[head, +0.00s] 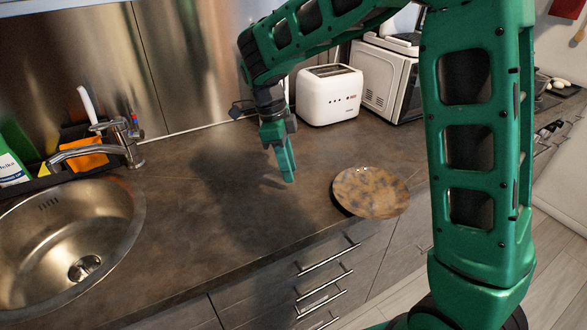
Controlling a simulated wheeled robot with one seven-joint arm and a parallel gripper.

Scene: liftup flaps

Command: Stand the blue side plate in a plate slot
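A round plate (371,192) lies on the dark worktop near its front edge. It looks brown and speckled rather than blue. My gripper (288,178) points down above the worktop, to the left of the plate and apart from it. I see the gripper from the side, so the gap between its fingers does not show. No plate rack or slot shows in this view.
A white toaster (328,95) and a white microwave (385,80) stand at the back. A steel sink (125,215) with a tap (95,150) is at the left. The worktop (215,190) between sink and plate is clear. Drawers with bar handles (325,272) are below.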

